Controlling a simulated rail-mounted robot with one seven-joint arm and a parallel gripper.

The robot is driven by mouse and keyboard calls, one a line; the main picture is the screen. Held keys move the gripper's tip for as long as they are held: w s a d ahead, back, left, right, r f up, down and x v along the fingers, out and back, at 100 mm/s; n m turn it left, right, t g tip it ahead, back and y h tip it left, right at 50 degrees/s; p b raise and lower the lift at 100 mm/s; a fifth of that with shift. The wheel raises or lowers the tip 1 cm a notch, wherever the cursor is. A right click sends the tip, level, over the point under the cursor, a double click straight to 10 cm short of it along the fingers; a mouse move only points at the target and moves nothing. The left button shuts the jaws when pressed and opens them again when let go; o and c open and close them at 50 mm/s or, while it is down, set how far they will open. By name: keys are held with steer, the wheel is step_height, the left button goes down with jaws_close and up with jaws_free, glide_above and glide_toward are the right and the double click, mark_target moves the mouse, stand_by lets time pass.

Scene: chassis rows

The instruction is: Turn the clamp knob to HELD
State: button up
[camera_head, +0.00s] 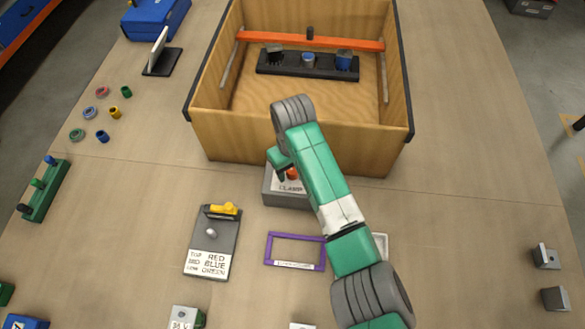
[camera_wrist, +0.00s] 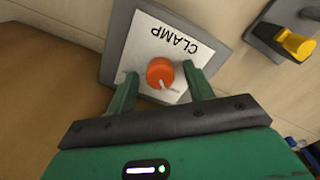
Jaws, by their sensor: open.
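The clamp knob (camera_wrist: 160,73) is a round orange-red dial with a pale pointer mark. It sits on a grey box with a white plate (camera_wrist: 138,40) lettered CLAMP. In the wrist view my gripper (camera_wrist: 160,82) has its two green fingers apart, one on each side of the knob. I cannot tell whether they touch it. In the head view the knob (camera_head: 292,173) shows partly beside my arm, on the clamp box (camera_head: 288,200) just in front of the wooden crate. My arm hides the right part of that box. No HELD lettering is readable.
The wooden crate (camera_head: 300,139) stands directly behind the clamp box, with an orange bar (camera_head: 270,39) across it. A grey panel with a yellow lever (camera_head: 225,209) lies to the left front. A purple frame (camera_head: 268,250) lies in front. The table's right side is mostly clear.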

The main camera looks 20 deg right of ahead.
steer(key=shift+c, duration=0.2)
steer(key=c, duration=0.9)
steer(key=shift+c, duration=0.2)
steer(key=shift+p, duration=0.35)
steer(key=m+p, duration=0.2)
steer(key=p, duration=0.1)
steer(key=shift+r+m+p, duration=0.2)
steer(key=shift+m+p, duration=0.1)
steer(key=shift+m, duration=0.1)
steer(key=m+p, duration=0.3)
steer(key=m, duration=0.1)
steer(key=shift+f+m+p, duration=0.1)
steer(key=shift+m+p, duration=0.2)
steer(key=m+p, duration=0.2)
steer(key=m, duration=0.3)
steer(key=shift+f, duration=0.1)
steer(key=m, duration=0.5)
steer(key=shift+w+p, duration=0.1)
steer(key=shift+p, duration=0.2)
steer(key=shift+m, duration=0.4)
